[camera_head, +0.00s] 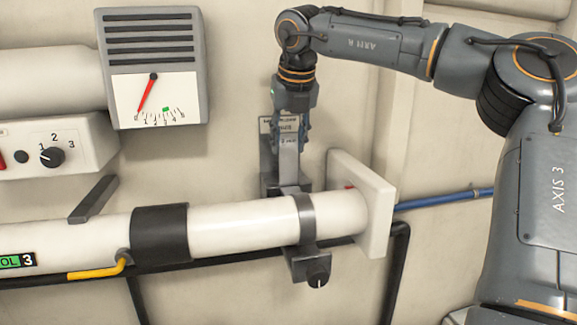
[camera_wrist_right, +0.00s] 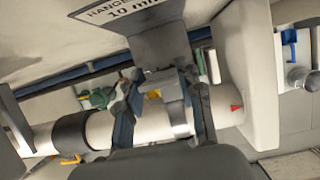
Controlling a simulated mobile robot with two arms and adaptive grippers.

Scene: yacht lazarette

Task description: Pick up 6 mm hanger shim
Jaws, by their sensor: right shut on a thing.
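My right gripper (camera_head: 290,142) points down at the wall bracket above the white pipe, with its fingers closed on a small grey piece. In the right wrist view the gripper (camera_wrist_right: 163,105) has a finger on each side of that grey block (camera_wrist_right: 172,88). I cannot tell for certain that it is the 6 mm hanger shim; no size mark on it is readable. A grey plate (camera_wrist_right: 160,48) beside it carries a label (camera_wrist_right: 115,10) reading "HANGER" and "10 mm", partly cut off. The pipe hanger (camera_head: 307,220) clasps the pipe below. My left gripper is not in view.
The white pipe (camera_head: 240,224) runs across, with a black sleeve (camera_head: 160,234) and yellow handle (camera_head: 97,272). A white wall plate (camera_head: 376,205) stands close right of the gripper. A gauge box (camera_head: 150,65) and switch panel (camera_head: 85,150) are on the left.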

